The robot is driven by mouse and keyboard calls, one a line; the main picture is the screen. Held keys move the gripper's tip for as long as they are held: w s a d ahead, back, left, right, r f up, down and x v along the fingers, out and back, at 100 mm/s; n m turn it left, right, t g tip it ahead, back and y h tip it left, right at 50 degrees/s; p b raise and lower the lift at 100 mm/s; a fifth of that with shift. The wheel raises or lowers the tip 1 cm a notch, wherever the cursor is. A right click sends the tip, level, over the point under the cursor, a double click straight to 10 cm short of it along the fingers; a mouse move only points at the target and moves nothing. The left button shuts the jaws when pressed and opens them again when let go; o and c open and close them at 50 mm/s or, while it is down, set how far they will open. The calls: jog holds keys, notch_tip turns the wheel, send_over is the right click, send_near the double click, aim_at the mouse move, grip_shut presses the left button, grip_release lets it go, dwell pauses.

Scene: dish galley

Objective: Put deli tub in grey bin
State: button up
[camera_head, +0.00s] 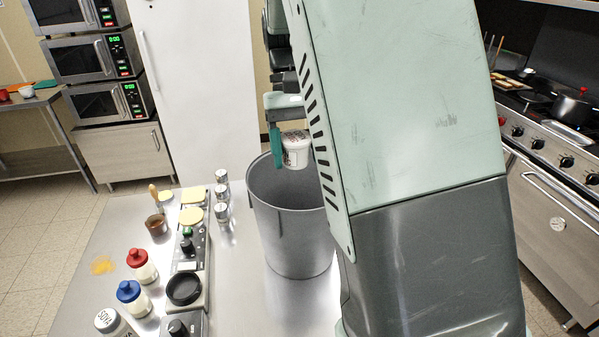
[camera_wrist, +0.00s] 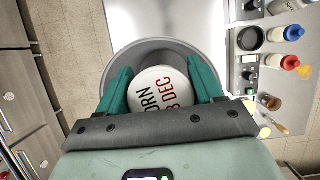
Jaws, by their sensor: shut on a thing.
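The deli tub (camera_head: 296,148) is a small white tub with dark print on its side. In the wrist view its white lid (camera_wrist: 158,92) shows black and red lettering. My gripper (camera_wrist: 163,88) is shut on the tub, with a green finger on either side. My gripper also shows in the head view (camera_head: 290,140), partly hidden behind my arm. The tub is above the bin's opening in both views. My arm covers the bin's right side in the head view.
The steel counter (camera_head: 236,300) holds shakers (camera_head: 222,195), a red-capped bottle (camera_head: 142,265), a blue-capped bottle (camera_head: 133,298) and a control panel with a black bowl (camera_head: 184,289). A stove (camera_head: 550,150) stands at right. Microwaves (camera_head: 85,58) are stacked at back left.

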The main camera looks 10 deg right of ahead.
jog(key=w+d+f+n+t+h, duration=0.2)
jog(key=w+d+f+n, duration=0.2)
jog(key=f+n, duration=0.35)
jog(key=w+d+f+n+t+h, duration=0.2)
jog(key=w+d+f+n, duration=0.15)
jog(key=f+n, duration=0.35)
jog(key=a+f+n+t+y, duration=0.1)
jog(key=f+n, duration=0.3)
jog(key=n, duration=0.2)
jog(key=w+a+f+n+t+y, duration=0.1)
jog(key=a+f+n+t, duration=0.1)
jog(key=f+n, duration=0.3)
jog(key=a+f+n+t+y, duration=0.1)
jog(key=f+n, duration=0.3)
jog(key=n, duration=0.4)
jog(key=shift+w+a+f+t, duration=0.3)
jog(key=shift+a+f+t, duration=0.1)
jog(key=shift+a, duration=0.15)
jog(key=shift+f, duration=2.35)
jog(key=shift+f, duration=0.1)
jog(key=o, duration=1.2)
